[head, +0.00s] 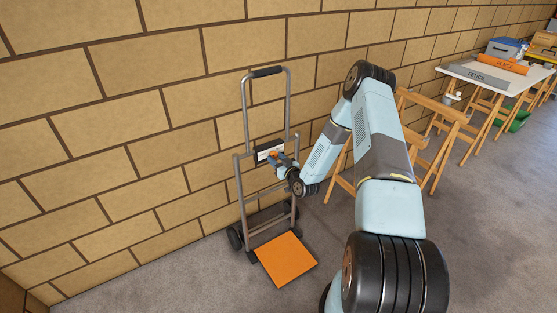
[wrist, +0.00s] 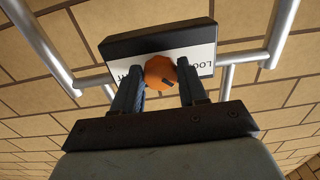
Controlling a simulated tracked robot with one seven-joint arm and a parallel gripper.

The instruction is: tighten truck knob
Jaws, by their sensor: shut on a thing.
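The hand truck (head: 237,185) stands upright against the brick wall, with a grey tube frame, a black top grip and an orange toe plate (head: 286,259). Its orange knob (wrist: 160,70) sits in front of a black block with a white label (wrist: 203,56); part of the label's lettering shows. My gripper (wrist: 160,85) is shut on the knob, one finger on each side of it. In the head view my gripper (head: 277,158) is at the truck's crossbar, and the knob is small there and partly covered by the fingers.
Wooden trestles (head: 436,130) stand right of my arm. The carpet in front of the truck is clear.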

